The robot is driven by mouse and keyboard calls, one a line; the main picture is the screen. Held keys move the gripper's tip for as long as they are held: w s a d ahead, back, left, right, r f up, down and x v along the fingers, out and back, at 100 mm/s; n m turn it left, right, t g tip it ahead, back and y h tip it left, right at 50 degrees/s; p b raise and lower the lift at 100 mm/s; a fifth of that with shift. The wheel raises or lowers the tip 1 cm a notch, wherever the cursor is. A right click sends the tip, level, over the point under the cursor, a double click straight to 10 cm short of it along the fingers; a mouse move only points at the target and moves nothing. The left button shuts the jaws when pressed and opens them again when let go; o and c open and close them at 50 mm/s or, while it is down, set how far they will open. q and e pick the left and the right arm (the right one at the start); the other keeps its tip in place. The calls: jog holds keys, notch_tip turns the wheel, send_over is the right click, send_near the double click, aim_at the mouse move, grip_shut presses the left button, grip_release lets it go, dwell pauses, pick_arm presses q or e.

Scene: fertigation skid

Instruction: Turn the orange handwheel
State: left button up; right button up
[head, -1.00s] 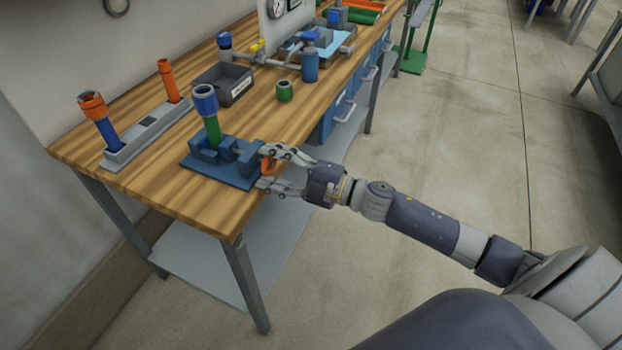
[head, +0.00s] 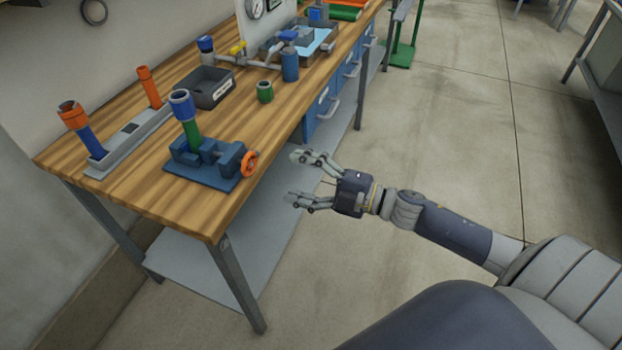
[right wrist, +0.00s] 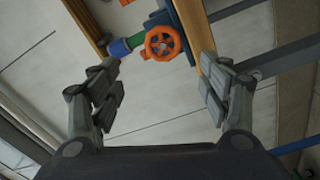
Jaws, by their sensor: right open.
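The orange handwheel (head: 249,164) sits on the front end of a blue vise (head: 208,160) at the near edge of the wooden bench. A green tube with a blue collar (head: 186,112) stands upright at the vise. My right gripper (head: 292,178) is open and empty, out past the bench edge, to the right of the handwheel and apart from it. In the right wrist view the handwheel (right wrist: 162,42) shows ahead, between and beyond the open fingers (right wrist: 162,85). My left gripper is not in view.
On the bench (head: 150,197), a grey rack (head: 130,140) holds tubes with orange ends at the left. A dark bin (head: 205,88), a green cup (head: 265,92) and a pipe assembly (head: 262,62) stand farther back. Open floor lies right of the bench.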

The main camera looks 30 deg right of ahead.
pick_arm(q)
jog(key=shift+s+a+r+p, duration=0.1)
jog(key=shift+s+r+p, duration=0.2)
jog(key=shift+p, duration=0.2)
pick_arm(e)
jog(key=v, duration=1.4)
jog(key=shift+s+a+r, duration=0.15)
jog(key=shift+s+a, duration=0.05)
jog(key=shift+a, duration=0.15)
